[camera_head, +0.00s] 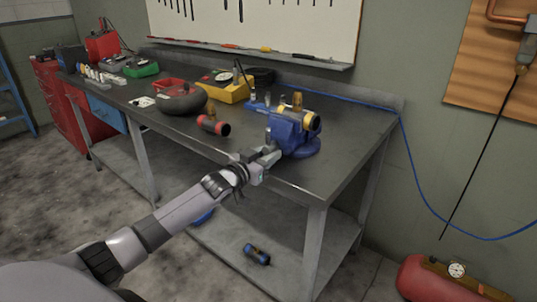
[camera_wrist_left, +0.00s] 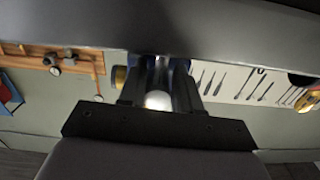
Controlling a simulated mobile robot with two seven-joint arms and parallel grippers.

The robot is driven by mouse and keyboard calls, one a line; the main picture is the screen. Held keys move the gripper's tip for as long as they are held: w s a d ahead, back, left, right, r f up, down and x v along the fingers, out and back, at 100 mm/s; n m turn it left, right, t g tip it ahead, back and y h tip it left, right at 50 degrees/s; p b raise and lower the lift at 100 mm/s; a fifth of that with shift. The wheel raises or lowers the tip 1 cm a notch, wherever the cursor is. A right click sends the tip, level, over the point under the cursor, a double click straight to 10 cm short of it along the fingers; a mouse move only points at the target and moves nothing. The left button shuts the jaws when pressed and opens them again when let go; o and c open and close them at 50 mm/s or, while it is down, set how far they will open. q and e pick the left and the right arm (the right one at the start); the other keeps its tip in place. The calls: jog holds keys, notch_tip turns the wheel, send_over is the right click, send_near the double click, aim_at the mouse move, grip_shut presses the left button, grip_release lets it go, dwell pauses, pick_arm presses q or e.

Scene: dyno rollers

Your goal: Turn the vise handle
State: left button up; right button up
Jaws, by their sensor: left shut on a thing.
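The blue vise (camera_head: 292,134) is mounted at the front right part of the dark workbench. My left gripper (camera_head: 268,158) reaches in from the left at the bench's front edge and is shut on the vise handle at the front of the vise. In the left wrist view, a pale rounded end of the handle (camera_wrist_left: 158,100) shows between the two dark fingers (camera_wrist_left: 159,92), with blue vise parts behind. The fingers hide most of the handle, so its angle is hard to tell. My right gripper is not in view.
The workbench (camera_head: 345,142) holds a red-and-black cylinder (camera_head: 213,125), a dark rounded object (camera_head: 181,99) and a yellow box (camera_head: 226,88) left of the vise. A blue hose (camera_head: 405,150) hangs at the right. A red tank (camera_head: 450,280) stands at the lower right.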

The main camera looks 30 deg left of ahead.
pick_arm(q)
jog(key=shift+m, duration=0.7)
jog(key=o, duration=1)
jog(key=shift+s+a, duration=0.1)
jog(key=shift+s+a, duration=0.15)
jog(key=shift+s, duration=1.65)
jog(key=shift+s+a, duration=0.1)
jog(key=shift+s, duration=1.7)
jog(key=s+d+f+g+h, duration=0.1)
jog(key=s+d+f+g, duration=0.1)
jog(key=s+d+f, duration=0.4)
jog(key=s+d+f+g, duration=0.2)
jog(key=s+d+f, duration=0.2)
jog(key=f, duration=0.4)
jog(key=s+d+f+g, duration=0.1)
jog(key=s+d+f, duration=0.2)
jog(key=s, duration=0.2)
jog(key=s+d+f+g+p, duration=0.1)
jog(key=s+d+f, duration=0.1)
jog(key=s, duration=0.4)
jog(key=s+d+f+g, duration=0.1)
jog(key=s+d+f, duration=0.2)
jog(key=s+d, duration=0.2)
jog(key=shift+s+d+f+n+g, duration=0.1)
jog(key=shift+s+f+n+g, duration=0.25)
jog(key=shift+s, duration=0.35)
